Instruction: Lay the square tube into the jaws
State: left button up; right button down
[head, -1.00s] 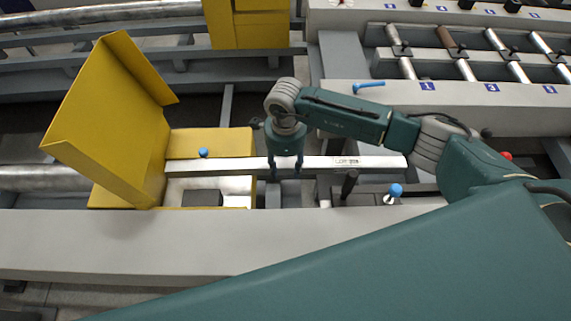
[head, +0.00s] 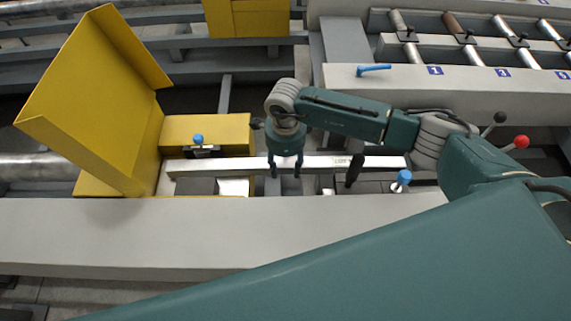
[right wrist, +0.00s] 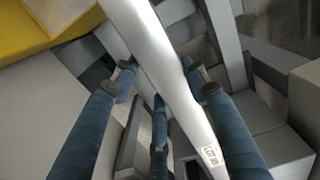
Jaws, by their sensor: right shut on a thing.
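The square tube (head: 230,165) is a long silvery bar lying left to right in the head view, with a small printed label near its right end. My right gripper (head: 285,172) points down around the tube's middle and is shut on it. In the right wrist view the tube (right wrist: 165,75) runs between the blue-grey fingers (right wrist: 155,88), its label at the lower end. A dark block (head: 195,186) shows just in front of the tube, and a dark fitting with a blue knob (head: 198,139) just behind. I cannot tell which parts are the jaws, or whether the tube touches them.
A yellow guard plate (head: 95,100) stands at the left, close to the tube's left end. A pale beam (head: 120,225) crosses in front. A black lever (head: 354,168) and a blue-topped peg (head: 403,178) stand near the tube's right part. Numbered rollers (head: 462,55) lie at back right.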

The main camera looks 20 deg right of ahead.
jog(key=shift+w+r, duration=0.1)
jog(key=c, duration=0.9)
grip_release()
notch_tip(320, 180, up, 12)
